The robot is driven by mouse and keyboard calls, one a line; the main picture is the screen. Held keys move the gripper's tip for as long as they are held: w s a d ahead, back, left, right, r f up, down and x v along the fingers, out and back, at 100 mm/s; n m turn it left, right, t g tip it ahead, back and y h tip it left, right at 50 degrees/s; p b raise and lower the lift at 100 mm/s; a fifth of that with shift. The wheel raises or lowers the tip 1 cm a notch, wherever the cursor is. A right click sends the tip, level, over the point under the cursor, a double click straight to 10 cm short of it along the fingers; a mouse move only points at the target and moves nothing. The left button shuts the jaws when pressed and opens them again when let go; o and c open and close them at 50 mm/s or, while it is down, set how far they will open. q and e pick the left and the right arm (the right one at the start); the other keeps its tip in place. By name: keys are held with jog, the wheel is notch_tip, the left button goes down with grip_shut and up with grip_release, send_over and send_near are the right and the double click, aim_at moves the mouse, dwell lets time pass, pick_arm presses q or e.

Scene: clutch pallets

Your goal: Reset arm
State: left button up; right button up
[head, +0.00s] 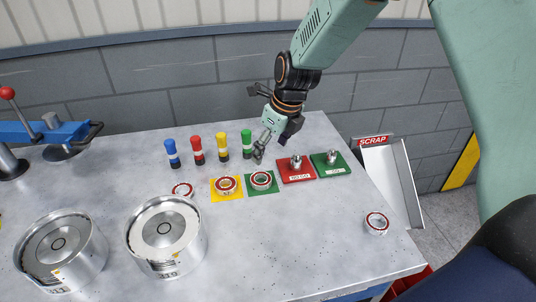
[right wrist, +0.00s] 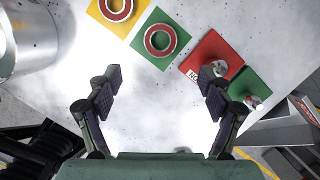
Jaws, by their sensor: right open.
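My right arm comes in from the top right in the head view. Its right gripper (head: 262,148) hangs above the back of the grey table (head: 310,240), close to the green-topped marker (head: 247,142) and behind the green pad (head: 251,190). In the right wrist view the two fingers of the right gripper (right wrist: 160,82) are spread wide, with only bare table seen between them. A red-and-silver ring (right wrist: 160,40) on the green pad lies beyond the fingers. My left gripper is not in view.
Blue (head: 171,150), red (head: 197,147) and yellow (head: 222,146) markers stand left of the gripper. A red plate (head: 287,174) and a green plate (head: 320,170) hold metal parts. Two metal housings (head: 165,236) stand front left. A loose ring (head: 376,223) lies near the right edge, by the scrap chute (head: 385,175).

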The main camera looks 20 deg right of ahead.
aim_at(260, 182)
dwell(0.4)
jog(key=b+x, duration=0.2)
jog(key=x, duration=1)
jog(key=shift+w+r, duration=0.1)
jog(key=shift+r, duration=0.9)
jog(key=shift+r+p, duration=0.3)
jog(key=shift+r, duration=0.6)
jog(key=shift+f, duration=0.1)
